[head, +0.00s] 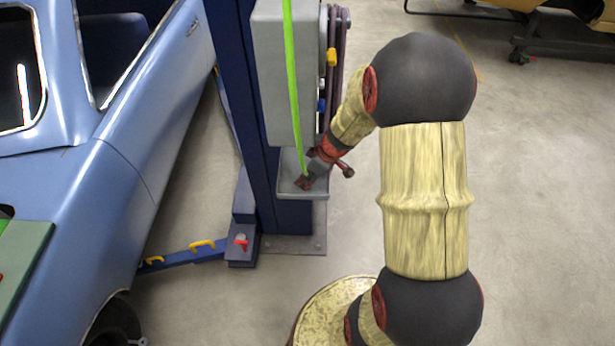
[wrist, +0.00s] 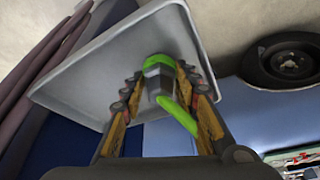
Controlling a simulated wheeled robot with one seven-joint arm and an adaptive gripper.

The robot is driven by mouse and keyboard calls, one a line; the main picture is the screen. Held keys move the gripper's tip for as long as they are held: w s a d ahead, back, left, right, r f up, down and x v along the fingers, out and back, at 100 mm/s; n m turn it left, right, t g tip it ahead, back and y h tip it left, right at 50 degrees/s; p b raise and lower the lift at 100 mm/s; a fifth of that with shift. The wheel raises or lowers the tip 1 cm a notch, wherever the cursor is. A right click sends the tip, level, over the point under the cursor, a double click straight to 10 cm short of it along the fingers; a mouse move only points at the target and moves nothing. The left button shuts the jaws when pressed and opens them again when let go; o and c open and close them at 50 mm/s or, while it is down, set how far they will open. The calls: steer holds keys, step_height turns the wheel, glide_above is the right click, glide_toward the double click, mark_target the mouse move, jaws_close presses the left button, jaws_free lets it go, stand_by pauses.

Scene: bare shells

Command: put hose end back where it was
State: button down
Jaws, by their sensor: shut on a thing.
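The bright green hose (head: 293,85) hangs down in the head view from the top edge, past the front of a grey box, to my gripper (head: 308,181). In the wrist view the hose end (wrist: 158,80), a dark grey piece with green (wrist: 178,114) at it, sits between my two fingers. My gripper is shut on it. In the head view my gripper is at the small grey tray (head: 303,192) under the box. In the wrist view the tray (wrist: 95,75) lies just beyond the fingertips. I cannot tell whether the hose end touches it.
The grey box (head: 280,75) is on a dark blue post (head: 238,70). Dark hoses (head: 342,60) and a yellow handle (head: 331,57) are on its right side. A blue car (head: 110,190) stands on the left, with a low lift arm (head: 190,254) beside it.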

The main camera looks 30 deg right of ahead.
steer(key=shift+s+r, duration=0.1)
steer(key=shift+f, duration=0.2)
steer(key=c, duration=1.3)
jaws_free()
steer(key=shift+r, duration=0.1)
steer(key=shift+c, duration=0.2)
steer(key=shift+r, duration=0.1)
